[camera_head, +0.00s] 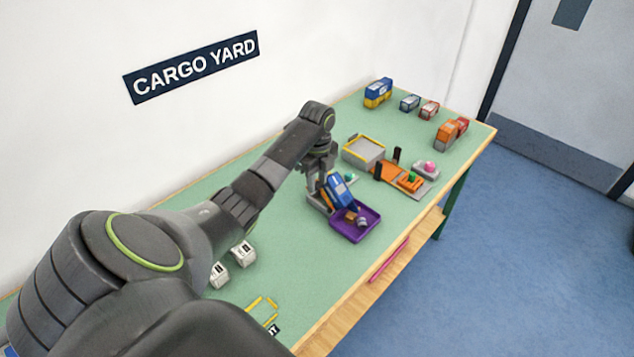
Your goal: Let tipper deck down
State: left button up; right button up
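The tipper stands on the green table, with its blue deck (340,190) tilted up steeply and sloping down toward a purple tray (368,224). A small brown and grey load (356,216) lies in the tray at the foot of the deck. My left gripper (317,186) points down at the raised deck's left side, right beside it. Its fingers are small and partly merged with the tipper, so I cannot tell whether they touch the deck or are open or shut. My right gripper is not in view.
Toy containers (378,92) stand at the far end. White blocks (243,253) lie near my arm.

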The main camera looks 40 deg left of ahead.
pick_arm(q)
jog(key=shift+f, duration=0.7)
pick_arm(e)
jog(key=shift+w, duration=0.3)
pick_arm(q)
grip_shut()
